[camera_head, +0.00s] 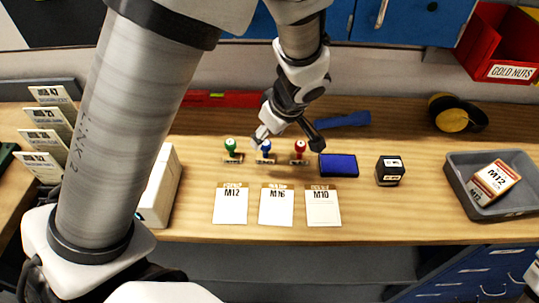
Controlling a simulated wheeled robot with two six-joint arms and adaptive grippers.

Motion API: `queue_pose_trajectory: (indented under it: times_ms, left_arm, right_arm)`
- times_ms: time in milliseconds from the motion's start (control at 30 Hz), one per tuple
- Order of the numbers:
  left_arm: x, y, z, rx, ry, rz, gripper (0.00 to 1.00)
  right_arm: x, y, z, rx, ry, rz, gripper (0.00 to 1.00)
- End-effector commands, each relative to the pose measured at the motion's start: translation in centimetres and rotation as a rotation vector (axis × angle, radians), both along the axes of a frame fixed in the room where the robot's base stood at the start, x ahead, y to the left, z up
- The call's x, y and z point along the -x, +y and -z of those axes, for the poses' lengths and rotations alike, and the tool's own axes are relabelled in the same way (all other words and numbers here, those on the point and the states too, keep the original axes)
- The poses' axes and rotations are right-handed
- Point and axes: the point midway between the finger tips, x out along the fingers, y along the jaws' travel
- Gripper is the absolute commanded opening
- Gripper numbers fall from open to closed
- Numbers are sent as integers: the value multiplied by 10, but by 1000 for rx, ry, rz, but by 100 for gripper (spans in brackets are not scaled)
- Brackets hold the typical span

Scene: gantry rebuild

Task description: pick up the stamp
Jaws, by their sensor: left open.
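Three hand stamps stand in a row on the wooden bench: one with a green knob (231,147), one with a blue knob (265,148) and one with a red knob (299,149). My left gripper (288,142) hangs over the row from behind with its fingers spread and nothing between them. One finger overlaps the blue-knobbed stamp in the picture and the other is just right of the red one; I cannot tell if they touch. A dark blue ink pad (338,165) lies right of the stamps. My right gripper is out of view.
Cards marked M12 (230,205), M16 (276,208) and M10 (323,208) lie in front. A black block (390,171) and a grey tray (466,201) holding an M12 box (495,179) are to the right. Behind are a blue tool (343,120) and earmuffs (457,112).

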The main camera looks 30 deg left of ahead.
Motion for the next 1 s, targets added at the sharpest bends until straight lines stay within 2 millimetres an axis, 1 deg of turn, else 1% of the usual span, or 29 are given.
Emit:
queue_pose_trajectory:
  times_ms: [33, 167, 267, 300, 333, 433, 600, 633, 667, 700, 800, 1000]
  left_arm:
    - [0, 2, 6, 2, 3, 0, 60]
    - [-3, 6, 20, 2, 4, 1, 60]
    - [-7, 9, 39, 4, 6, 1, 60]
    - [-8, 12, 48, 4, 6, 0, 60]
    - [-9, 14, 52, 4, 3, 0, 60]
    - [-10, 17, 58, 3, 1, 1, 60]
    - [-10, 17, 58, 2, 0, 1, 60]
    - [-10, 17, 58, 2, 0, 1, 56]
    - [-10, 17, 58, 2, 0, 1, 46]
    - [-10, 17, 58, 2, 0, 1, 32]
    - [-10, 17, 58, 2, 0, 1, 0]
    - [-10, 17, 58, 2, 0, 1, 0]
  right_arm:
    - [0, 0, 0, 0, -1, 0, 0]
    - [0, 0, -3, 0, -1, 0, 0]
    - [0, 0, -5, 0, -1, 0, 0]
    - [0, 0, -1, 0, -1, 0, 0]
    - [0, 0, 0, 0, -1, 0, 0]
    - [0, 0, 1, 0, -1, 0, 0]
    - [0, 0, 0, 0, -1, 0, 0]
    - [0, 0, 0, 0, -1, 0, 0]
    - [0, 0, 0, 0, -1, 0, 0]
    - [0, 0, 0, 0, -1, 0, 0]
    - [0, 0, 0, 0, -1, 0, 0]
    - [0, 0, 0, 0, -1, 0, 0]
